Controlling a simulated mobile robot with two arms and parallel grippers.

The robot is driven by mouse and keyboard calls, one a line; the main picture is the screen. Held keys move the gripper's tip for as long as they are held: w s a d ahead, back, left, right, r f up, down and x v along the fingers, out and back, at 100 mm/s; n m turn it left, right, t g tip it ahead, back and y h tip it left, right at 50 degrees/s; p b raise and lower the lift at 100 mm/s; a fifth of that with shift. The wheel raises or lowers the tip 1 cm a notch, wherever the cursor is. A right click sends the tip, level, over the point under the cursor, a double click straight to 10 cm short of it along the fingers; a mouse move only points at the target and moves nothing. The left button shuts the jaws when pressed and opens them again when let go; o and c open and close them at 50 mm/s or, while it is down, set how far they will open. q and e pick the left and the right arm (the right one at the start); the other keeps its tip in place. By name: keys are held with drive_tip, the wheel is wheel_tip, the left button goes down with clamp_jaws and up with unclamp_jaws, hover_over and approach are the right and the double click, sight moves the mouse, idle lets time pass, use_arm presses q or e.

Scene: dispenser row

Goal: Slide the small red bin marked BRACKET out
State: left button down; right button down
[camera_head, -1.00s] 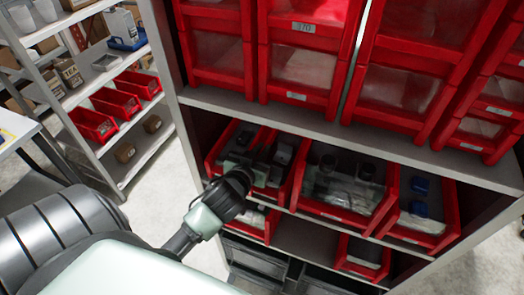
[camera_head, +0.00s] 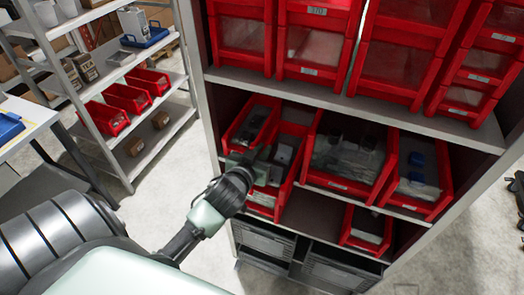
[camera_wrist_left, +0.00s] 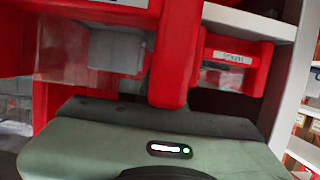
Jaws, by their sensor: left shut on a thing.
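The small red bin (camera_head: 276,211) is second from the left in the row on the middle shelf. It holds grey pieces and stands out past the fronts of its neighbours. My left gripper (camera_head: 248,164) is shut at its front, with the jaws hiding part of it. In the left wrist view a red bin wall (camera_wrist_left: 175,60) rises directly before my gripper's green-grey body (camera_wrist_left: 155,150), and the fingertips are hidden. The label on the held bin is too small to read. My right gripper is out of view.
A red bin (camera_head: 236,136) stands left of the held one, and wider bins (camera_head: 340,185) stand to its right. Another small bin (camera_head: 366,243) sits lower right. Grey crates (camera_head: 262,243) lie below. A shelf unit (camera_head: 128,155) stands left; the floor between is clear.

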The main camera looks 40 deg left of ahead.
use_arm(q)
drive_tip(key=shift+w+r, duration=0.1)
drive_tip(key=shift+w, duration=0.05)
drive_tip(key=c, duration=1.9)
unclamp_jaws()
drive_tip(key=shift+w+a, duration=0.1)
drive_tip(key=shift+w, duration=0.05)
drive_tip(key=o, duration=0.5)
drive_tip(key=shift+c, duration=0.2)
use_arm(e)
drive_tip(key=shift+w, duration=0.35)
